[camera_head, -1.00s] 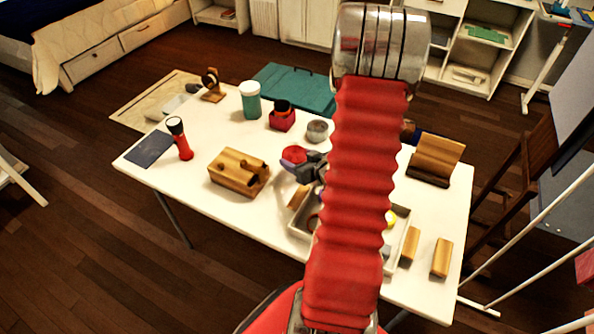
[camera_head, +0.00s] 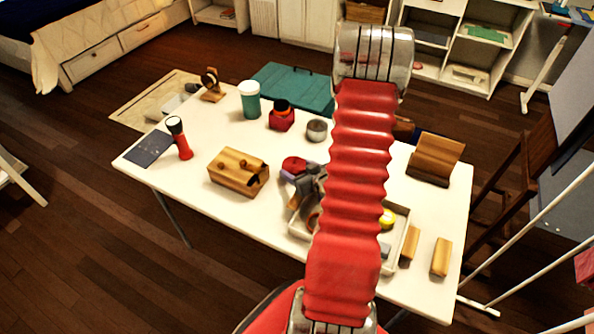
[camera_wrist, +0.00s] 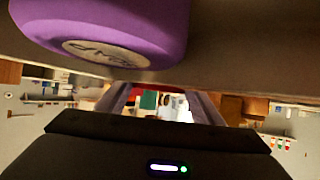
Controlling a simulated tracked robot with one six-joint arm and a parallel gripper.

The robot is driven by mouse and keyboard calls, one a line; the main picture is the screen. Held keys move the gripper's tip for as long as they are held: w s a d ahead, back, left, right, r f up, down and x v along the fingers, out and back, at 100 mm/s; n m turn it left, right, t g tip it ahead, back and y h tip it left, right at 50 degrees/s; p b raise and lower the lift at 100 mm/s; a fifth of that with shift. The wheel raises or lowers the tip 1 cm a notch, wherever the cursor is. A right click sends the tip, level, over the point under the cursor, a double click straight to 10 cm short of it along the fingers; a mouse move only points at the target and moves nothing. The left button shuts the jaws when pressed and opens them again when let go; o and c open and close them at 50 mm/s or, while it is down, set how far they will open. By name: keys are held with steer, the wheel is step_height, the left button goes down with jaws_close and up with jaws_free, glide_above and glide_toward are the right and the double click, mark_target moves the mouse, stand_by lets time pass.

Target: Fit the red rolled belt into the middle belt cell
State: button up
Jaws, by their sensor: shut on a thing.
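The red rolled belt (camera_head: 293,164) shows in the head view at the tip of my gripper (camera_head: 291,177), above the table just behind the white tray (camera_head: 297,231). My gripper is shut on it; my arm hides much of the grip. In the wrist view a purple round thing with a pale label (camera_wrist: 110,35) is very close to the camera at the top left; I cannot tell how it relates to the belt. My dark fingers show below it. The tray is partly hidden by my arm, and I cannot make out the middle belt cell.
A wooden block (camera_head: 238,172) stands left of my gripper. A flashlight (camera_head: 180,140), teal cup (camera_head: 250,100) and grey tin (camera_head: 317,130) stand farther back. The table's front left is clear.

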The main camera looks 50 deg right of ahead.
steer(key=shift+f, duration=0.35)
steer(key=shift+f, duration=0.1)
steer(key=o, duration=1.1)
steer(key=shift+o, duration=0.2)
